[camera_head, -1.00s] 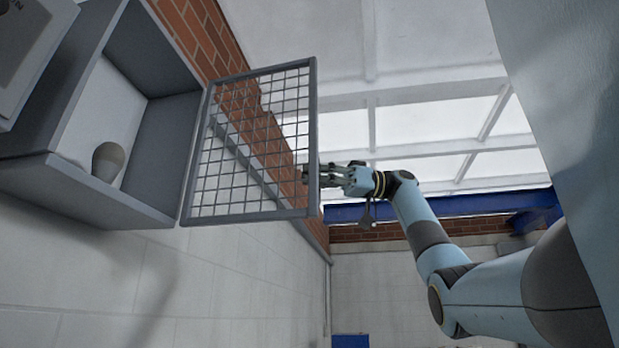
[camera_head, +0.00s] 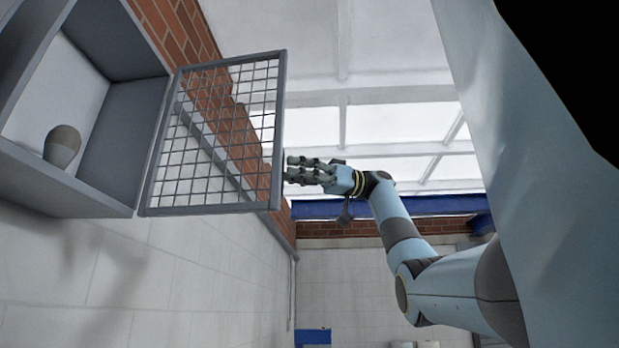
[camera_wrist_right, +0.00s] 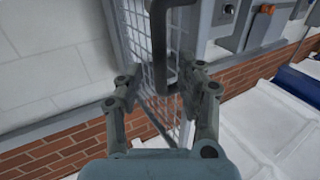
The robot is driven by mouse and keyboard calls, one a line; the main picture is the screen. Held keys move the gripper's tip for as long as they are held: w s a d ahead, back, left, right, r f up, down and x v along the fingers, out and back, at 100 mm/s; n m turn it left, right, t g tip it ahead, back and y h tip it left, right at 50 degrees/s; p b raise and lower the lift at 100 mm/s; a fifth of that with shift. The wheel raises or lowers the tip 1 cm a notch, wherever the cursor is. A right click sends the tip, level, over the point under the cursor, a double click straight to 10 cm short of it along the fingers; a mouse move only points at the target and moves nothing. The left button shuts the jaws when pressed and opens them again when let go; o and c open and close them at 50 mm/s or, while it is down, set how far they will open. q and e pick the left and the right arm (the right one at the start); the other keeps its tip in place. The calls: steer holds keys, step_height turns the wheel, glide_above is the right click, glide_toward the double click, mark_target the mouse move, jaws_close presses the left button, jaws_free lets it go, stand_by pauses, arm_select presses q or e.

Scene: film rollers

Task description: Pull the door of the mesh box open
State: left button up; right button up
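The mesh box (camera_head: 107,150) is a grey open-fronted box on the wall at the left of the head view. Its wire-mesh door (camera_head: 215,135) stands swung open to the right, its free edge well away from the box. My right gripper (camera_head: 290,170) is beside that free edge. In the right wrist view the fingers of my right gripper (camera_wrist_right: 166,76) are spread, with the door's mesh (camera_wrist_right: 136,40) and dark bar handle (camera_wrist_right: 172,75) showing between them. I see no finger closed on the handle. My left gripper is out of view.
A rounded grey object (camera_head: 62,146) sits inside the box. Brick and white block wall (camera_head: 190,280) runs behind. Grey wall boxes (camera_wrist_right: 245,22), one with an orange knob, show in the wrist view. The space right of the door holds my right arm.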

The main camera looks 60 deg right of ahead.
steer(key=v, duration=0.8)
steer(key=shift+s+d, duration=0.2)
steer(key=shift+d, duration=0.15)
steer(key=shift+f, duration=0.1)
